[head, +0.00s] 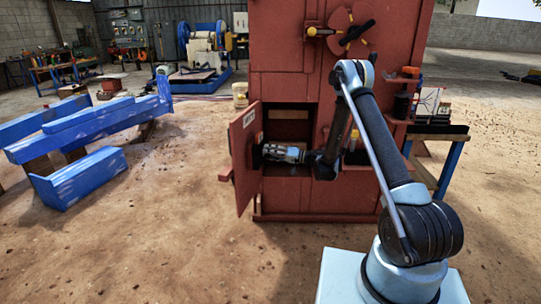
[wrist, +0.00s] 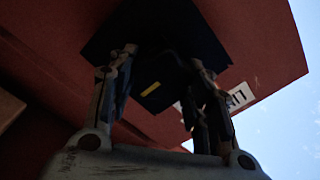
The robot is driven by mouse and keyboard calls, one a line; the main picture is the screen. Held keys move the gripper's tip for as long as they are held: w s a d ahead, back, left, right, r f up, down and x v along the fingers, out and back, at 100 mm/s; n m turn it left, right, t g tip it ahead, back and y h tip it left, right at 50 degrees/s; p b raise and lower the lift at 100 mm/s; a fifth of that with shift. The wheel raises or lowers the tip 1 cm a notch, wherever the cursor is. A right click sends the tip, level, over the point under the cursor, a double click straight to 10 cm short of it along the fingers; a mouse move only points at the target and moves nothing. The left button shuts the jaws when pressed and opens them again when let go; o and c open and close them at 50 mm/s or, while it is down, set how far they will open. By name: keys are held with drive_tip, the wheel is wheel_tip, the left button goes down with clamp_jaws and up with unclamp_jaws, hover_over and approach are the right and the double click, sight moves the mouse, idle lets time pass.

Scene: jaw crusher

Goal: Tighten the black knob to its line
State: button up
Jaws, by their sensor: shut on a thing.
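The black knob (wrist: 155,28) is in the wrist view, against the red door, with a short yellow mark (wrist: 150,89) on its dark face. My gripper (wrist: 160,62) has one finger on each side of the knob and is shut on it. In the head view, my gripper (head: 266,152) reaches left from the cabinet opening to the inner side of the open door (head: 243,165). There the knob (head: 257,157) is a small dark shape at the fingertips, mostly hidden. The line is too dark to place surely against the mark.
The red crusher cabinet (head: 285,75) stands behind my gripper, its opening (head: 285,178) to the right of the door. A red fan-like wheel (head: 351,30) is above. A side shelf with bottles (head: 403,103) is at right. Blue beams (head: 90,125) lie left; open dirt lies in front.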

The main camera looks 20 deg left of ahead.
drive_tip(key=m, duration=0.5)
drive_tip(key=shift+w+f+m, duration=0.15)
drive_tip(key=shift+w+m, duration=0.05)
drive_tip(key=shift+m, duration=0.1)
idle(0.4)
drive_tip(key=o, duration=1.1)
drive_tip(key=shift+s+d+f, duration=0.1)
drive_tip(key=shift+d, duration=3.75)
